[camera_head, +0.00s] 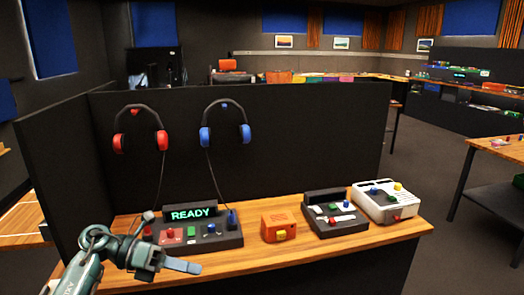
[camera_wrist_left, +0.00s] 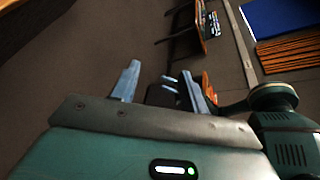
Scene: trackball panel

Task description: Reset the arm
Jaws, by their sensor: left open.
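My left arm comes in at the lower left, with its gripper (camera_head: 182,266) in front of the table's front left edge, pointing right. In the left wrist view the gripper (camera_wrist_left: 160,82) shows two pale fingers apart with nothing between them. A black console (camera_head: 200,240) with a lit READY display (camera_head: 190,214) and coloured controls stands on the wooden table, just beyond the gripper. I see no contact between them. My right gripper is out of view.
An orange box (camera_head: 279,227), a black control box (camera_head: 335,221) and a white control box (camera_head: 385,203) stand on the table (camera_head: 310,248). Red headphones (camera_head: 141,128) and blue headphones (camera_head: 225,122) hang on the dark partition (camera_head: 300,140). Open floor (camera_head: 440,235) lies to the right.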

